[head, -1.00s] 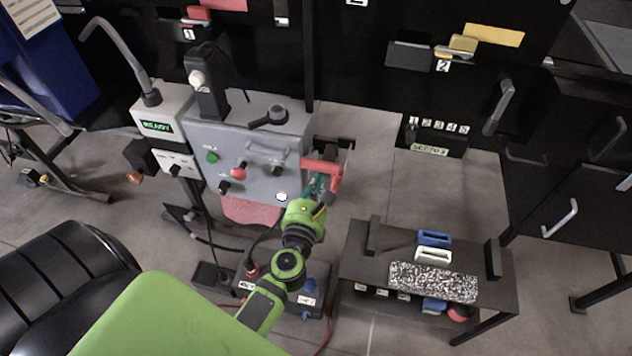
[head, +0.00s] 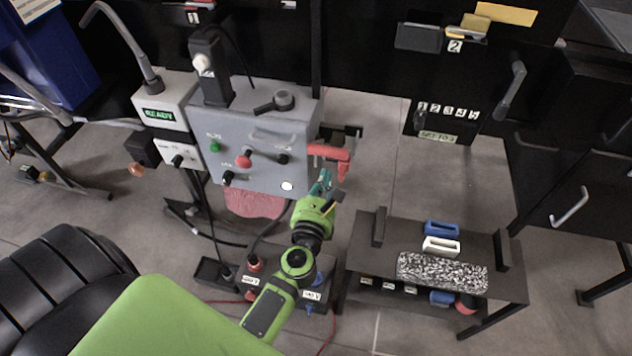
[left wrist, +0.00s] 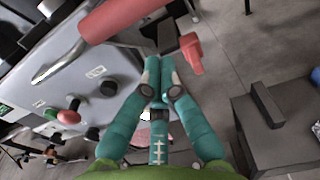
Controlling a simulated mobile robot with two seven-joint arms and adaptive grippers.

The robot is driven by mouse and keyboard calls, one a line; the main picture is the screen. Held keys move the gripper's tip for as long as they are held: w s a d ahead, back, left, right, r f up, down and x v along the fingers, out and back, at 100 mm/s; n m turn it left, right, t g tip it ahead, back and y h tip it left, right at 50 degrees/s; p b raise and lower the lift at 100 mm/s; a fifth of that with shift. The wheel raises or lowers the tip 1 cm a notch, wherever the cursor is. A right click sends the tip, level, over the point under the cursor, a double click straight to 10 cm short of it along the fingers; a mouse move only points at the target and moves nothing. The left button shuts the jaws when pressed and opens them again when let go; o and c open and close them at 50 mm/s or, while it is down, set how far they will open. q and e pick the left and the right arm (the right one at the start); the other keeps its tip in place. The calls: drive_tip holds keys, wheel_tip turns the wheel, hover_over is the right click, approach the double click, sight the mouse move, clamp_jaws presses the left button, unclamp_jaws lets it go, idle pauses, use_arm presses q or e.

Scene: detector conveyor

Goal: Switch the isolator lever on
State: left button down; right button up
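The red isolator lever (head: 328,152) is on the right side of the grey control box (head: 240,178). In the left wrist view its thick red bar (left wrist: 125,18) crosses the top, with a smaller red end (left wrist: 192,54) to the right beside a dark block. My left gripper (head: 324,178) is just below the lever in the head view. In the left wrist view its teal fingers (left wrist: 162,68) come together at the tips, with nothing visible between them. I see no clear contact with the lever. My right gripper is not in view.
The box face carries a green button (head: 215,146), a red knob (head: 243,161) and black knobs. A low dark bench (head: 383,262) with a speckled block (head: 442,272) stands to the right.

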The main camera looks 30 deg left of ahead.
use_arm(q)
drive_tip(key=s+d+r+p, duration=0.2)
drive_tip(key=s+r, duration=0.3)
drive_tip(key=s, duration=0.4)
drive_tip(key=shift+d+p, duration=0.2)
drive_tip(key=shift+p, duration=0.55)
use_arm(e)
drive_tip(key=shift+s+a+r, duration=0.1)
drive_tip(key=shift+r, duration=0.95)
use_arm(q)
drive_tip(key=shift+w+f, duration=0.1)
drive_tip(key=shift+f, duration=0.05)
